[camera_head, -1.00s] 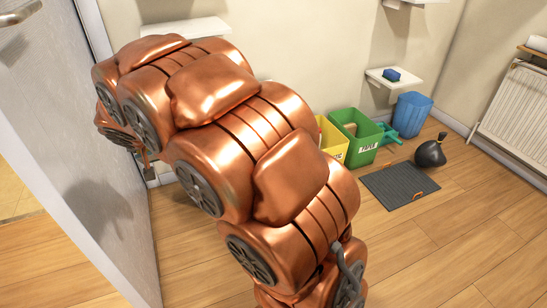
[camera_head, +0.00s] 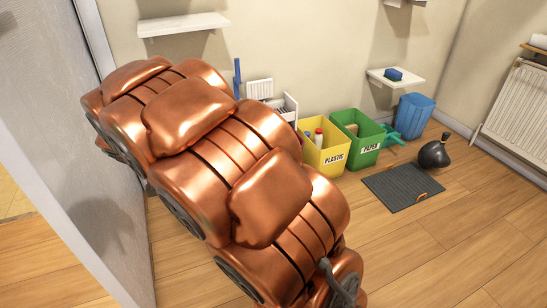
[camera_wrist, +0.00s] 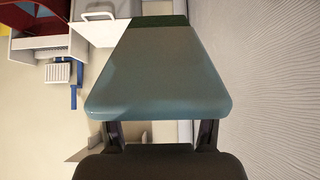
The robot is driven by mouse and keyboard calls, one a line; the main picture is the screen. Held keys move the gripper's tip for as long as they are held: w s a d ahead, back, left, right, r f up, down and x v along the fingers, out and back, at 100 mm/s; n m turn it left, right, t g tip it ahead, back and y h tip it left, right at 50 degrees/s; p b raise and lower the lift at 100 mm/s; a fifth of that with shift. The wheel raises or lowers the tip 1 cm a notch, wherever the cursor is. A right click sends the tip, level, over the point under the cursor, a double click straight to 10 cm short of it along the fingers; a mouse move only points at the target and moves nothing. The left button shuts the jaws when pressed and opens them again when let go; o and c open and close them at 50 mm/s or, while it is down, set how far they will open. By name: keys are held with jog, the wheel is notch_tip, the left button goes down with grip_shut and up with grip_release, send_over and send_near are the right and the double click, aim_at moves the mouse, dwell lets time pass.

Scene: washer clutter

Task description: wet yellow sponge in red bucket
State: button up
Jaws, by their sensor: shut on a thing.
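My gripper (camera_wrist: 160,133) is shut on a block-shaped thing (camera_wrist: 160,75) in the wrist view. The block looks grey-teal, with a dark green strip at its far end; no yellow shows on it. It appears sponge-like, but I cannot tell if it is wet. A red container (camera_wrist: 38,10), possibly the red bucket, is cut off at the top left of the wrist view, apart from the block. In the head view my arm hides my gripper and the block, and I cannot make out the red bucket there.
A yellow plastic bin (camera_head: 326,160), green paper bin (camera_head: 359,152) and blue bin (camera_head: 413,117) stand along the wall. A door (camera_head: 50,150) stands left.

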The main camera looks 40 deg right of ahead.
notch_tip(320, 180, down, 18)
jog(key=b, duration=0.7)
dwell(0.9)
dwell(1.0)
